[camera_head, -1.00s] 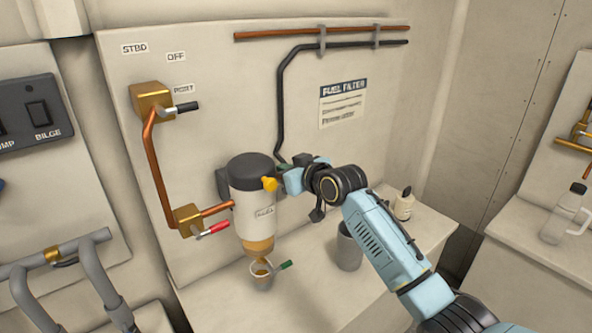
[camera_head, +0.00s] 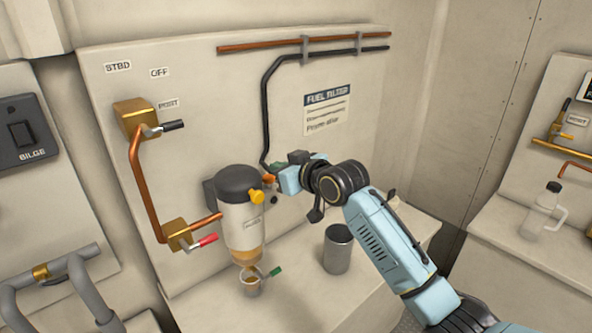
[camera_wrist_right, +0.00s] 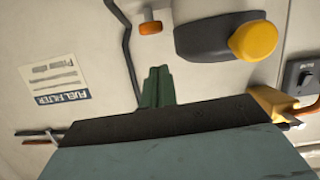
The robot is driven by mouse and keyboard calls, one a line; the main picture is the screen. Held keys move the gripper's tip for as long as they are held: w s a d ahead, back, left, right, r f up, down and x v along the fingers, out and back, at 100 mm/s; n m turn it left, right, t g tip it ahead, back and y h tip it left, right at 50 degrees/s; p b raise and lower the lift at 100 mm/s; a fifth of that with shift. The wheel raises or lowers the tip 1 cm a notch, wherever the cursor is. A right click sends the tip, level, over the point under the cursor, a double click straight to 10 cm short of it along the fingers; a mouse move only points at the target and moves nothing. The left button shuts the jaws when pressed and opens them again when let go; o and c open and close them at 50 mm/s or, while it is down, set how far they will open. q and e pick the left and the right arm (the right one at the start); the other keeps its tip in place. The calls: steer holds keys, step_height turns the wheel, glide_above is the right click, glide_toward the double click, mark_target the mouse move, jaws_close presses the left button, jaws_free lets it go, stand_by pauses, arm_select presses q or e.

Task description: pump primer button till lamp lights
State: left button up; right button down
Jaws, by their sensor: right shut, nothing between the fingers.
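The fuel filter (camera_head: 241,222) hangs on the panel with a dark head, a pale body and an amber bowl. A yellow button (camera_head: 257,196) sticks out of its head; it also shows in the right wrist view (camera_wrist_right: 253,40). A small orange lamp (camera_wrist_right: 150,28) is on the panel beside the filter head; I cannot tell whether it is lit. My right gripper (camera_head: 280,168) is right of the filter head, apart from the button. Its green fingers (camera_wrist_right: 157,88) are shut and empty. My left gripper is out of view.
A grey metal can (camera_head: 337,250) stands on the bench to the right. Copper pipes with a red-handled valve (camera_head: 190,240) are on the left. A dark hose (camera_head: 265,110) runs down the panel.

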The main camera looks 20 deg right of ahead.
steer(key=v, duration=0.6)
steer(key=shift+b, duration=0.4)
stand_by(0.3)
